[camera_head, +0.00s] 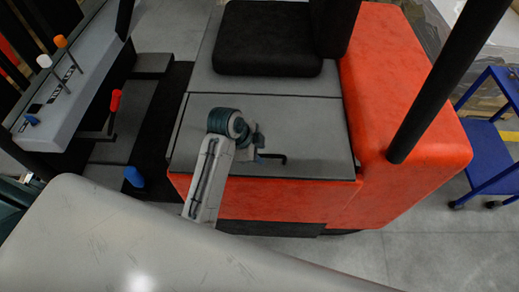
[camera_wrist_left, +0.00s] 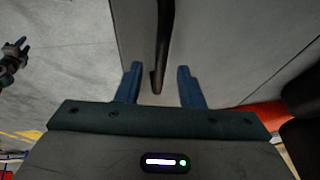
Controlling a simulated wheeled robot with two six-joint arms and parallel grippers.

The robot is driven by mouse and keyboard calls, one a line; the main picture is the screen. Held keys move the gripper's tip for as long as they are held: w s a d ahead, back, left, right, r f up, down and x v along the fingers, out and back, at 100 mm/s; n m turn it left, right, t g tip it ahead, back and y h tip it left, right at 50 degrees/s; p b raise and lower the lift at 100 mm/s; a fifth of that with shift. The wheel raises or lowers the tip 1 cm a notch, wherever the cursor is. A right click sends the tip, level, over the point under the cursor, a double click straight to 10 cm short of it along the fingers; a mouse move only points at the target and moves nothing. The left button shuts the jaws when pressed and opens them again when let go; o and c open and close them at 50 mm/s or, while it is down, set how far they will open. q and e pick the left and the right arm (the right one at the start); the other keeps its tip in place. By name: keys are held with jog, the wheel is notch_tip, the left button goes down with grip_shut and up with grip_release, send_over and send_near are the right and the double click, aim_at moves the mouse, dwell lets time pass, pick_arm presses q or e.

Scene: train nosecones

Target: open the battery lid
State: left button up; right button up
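The battery lid (camera_head: 305,123) is a flat grey panel on top of the red vehicle body, and it lies closed. A black bar handle (camera_head: 272,156) shows on it near the front edge. My left gripper (camera_head: 260,153) is at the handle's left end in the head view. In the left wrist view its two blue fingers (camera_wrist_left: 158,84) are apart, and the dark handle (camera_wrist_left: 164,35) reaches down between them with a gap on both sides. Whether it touches anything is not clear. A small dark gripper-like part (camera_wrist_left: 14,56), probably my right gripper, shows at the left edge there.
A black seat (camera_head: 268,38) stands behind the lid. A red housing (camera_head: 400,110) and a black post (camera_head: 436,85) rise at the right. A lever console (camera_head: 65,85) is at the left. A blue cart (camera_head: 490,155) stands on open floor at far right.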

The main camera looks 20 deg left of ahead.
pick_arm(q)
jog(key=shift+w+d+f, duration=0.1)
jog(key=shift+w+f, duration=0.05)
jog(key=shift+f, duration=0.25)
grip_shut()
pick_arm(e)
jog(key=shift+a+r, duration=0.1)
jog(key=shift+a, duration=0.1)
jog(key=shift+d, duration=0.1)
